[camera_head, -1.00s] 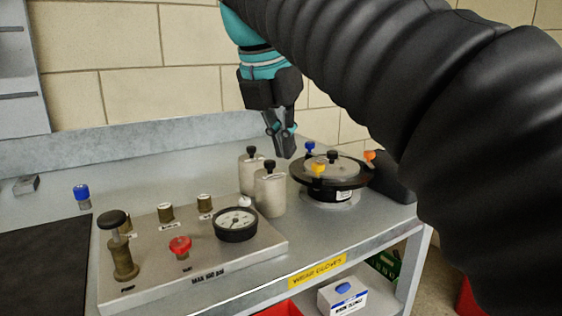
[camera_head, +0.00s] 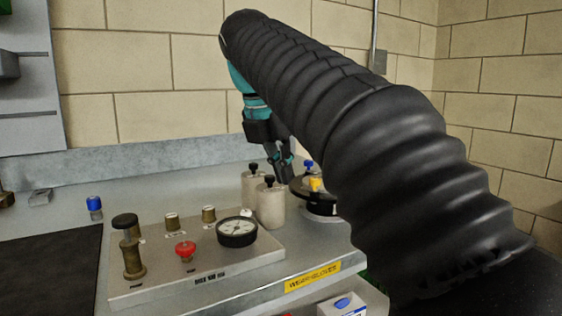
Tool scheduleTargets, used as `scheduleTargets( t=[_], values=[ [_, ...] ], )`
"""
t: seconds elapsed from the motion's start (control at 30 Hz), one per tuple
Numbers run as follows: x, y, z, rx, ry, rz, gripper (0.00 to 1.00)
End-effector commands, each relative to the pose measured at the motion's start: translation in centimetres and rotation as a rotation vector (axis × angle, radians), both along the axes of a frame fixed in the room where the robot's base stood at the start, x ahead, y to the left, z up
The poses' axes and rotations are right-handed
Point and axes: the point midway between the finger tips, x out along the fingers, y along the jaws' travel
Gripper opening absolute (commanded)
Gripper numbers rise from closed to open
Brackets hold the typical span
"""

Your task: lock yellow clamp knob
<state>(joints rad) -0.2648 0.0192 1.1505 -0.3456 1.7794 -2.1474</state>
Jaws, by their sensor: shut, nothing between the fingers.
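The yellow clamp knob (camera_head: 315,185) stands on the front rim of the round black-rimmed vessel (camera_head: 321,205) on the bench. A blue knob (camera_head: 309,167) shows behind it. My arm's black sleeve hides the right part of the vessel and whatever knobs are there. My gripper (camera_head: 283,176) points down, shut and empty, just left of the vessel and above and behind the two canisters. I cannot tell its exact gap to the vessel rim.
Two pale canisters (camera_head: 270,208) with black knobs stand left of the vessel. A metal panel (camera_head: 200,265) with a gauge (camera_head: 237,231), a red knob (camera_head: 186,250) and a pump (camera_head: 131,252) fills the front. A blue-capped part (camera_head: 94,207) stands at the left.

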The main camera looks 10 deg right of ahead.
Motion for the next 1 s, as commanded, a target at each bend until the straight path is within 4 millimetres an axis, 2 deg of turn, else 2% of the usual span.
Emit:
scheduleTargets(
  t=[0.03, 0.27, 0.3, 0.53, 1.0],
  values=[
    [0.2, -0.3, -1.2, 0.000, 0.002, -0.002, 0.00],
    [1.2, -1.5, -5.0, 0.000, 0.002, -0.002, 0.00],
    [1.8, -2.1, -4.5, 0.001, 0.000, -0.005, 0.00],
    [3.5, -3.9, -4.4, 0.001, -0.001, -0.003, 0.00],
    [3.8, -4.3, -4.4, 0.001, -0.001, 0.000, 0.00]
  ],
)
